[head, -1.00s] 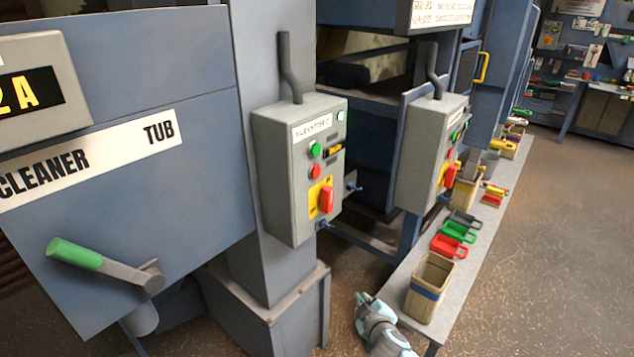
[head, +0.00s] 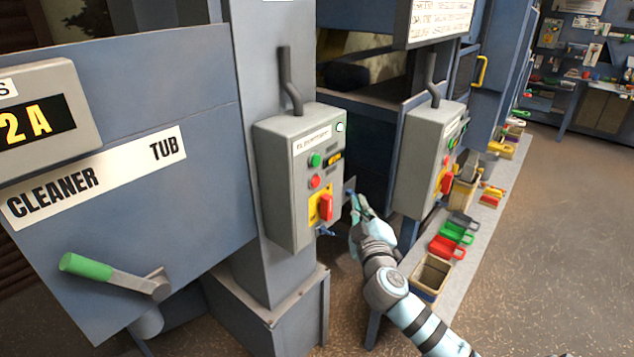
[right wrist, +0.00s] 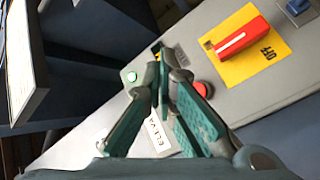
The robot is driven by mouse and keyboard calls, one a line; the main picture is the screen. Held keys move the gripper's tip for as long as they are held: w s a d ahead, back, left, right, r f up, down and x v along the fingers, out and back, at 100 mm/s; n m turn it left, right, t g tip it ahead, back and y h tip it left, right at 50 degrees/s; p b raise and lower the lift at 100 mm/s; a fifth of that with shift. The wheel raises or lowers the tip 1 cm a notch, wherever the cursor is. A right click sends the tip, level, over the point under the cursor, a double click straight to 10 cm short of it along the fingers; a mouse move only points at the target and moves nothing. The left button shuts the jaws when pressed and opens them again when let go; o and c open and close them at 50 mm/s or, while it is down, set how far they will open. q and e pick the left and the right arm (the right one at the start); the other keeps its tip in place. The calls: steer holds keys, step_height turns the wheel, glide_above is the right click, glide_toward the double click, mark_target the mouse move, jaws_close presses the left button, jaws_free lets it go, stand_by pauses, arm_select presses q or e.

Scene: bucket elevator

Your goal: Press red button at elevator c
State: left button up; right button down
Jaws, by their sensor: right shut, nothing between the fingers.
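The near grey control box (head: 288,210) on the column bears a label that seems to read "ELEVATOR" with a blurred last letter. Its red button (head: 315,181) sits below a green button (head: 315,160) and above a red switch handle on a yellow plate (head: 321,203). My right gripper (head: 357,197) is shut and empty, just right of the box, apart from the red button. In the right wrist view, my shut fingers (right wrist: 161,62) stretch across the panel; the red button (right wrist: 203,89) shows right of them, partly covered. The green button is hidden there. My left gripper is out of view.
A second similar box (head: 428,165) stands further right. A green-handled lever (head: 90,268) is at lower left. The floor at right is clear.

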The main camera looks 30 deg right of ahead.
mark_target(316, 182)
steer(key=w+a+b, duration=0.1)
steer(key=w+a, duration=0.1)
steer(key=w, duration=0.6)
steer(key=shift+w+a, duration=0.15)
steer(key=shift+a, duration=0.1)
steer(key=shift+w+b, duration=0.1)
steer(key=shift+b, duration=0.25)
stand_by(0.8)
steer(key=shift+w+a, duration=0.15)
steer(key=shift+w, duration=0.15)
steer(key=shift+w+a+b, duration=0.15)
steer(key=shift+w+b, duration=0.25)
steer(key=shift+w, duration=0.05)
stand_by(0.7)
stand_by(0.4)
steer(key=shift+s+d+p, duration=0.25)
steer(key=shift+s+p, duration=0.1)
steer(key=shift+s, duration=0.5)
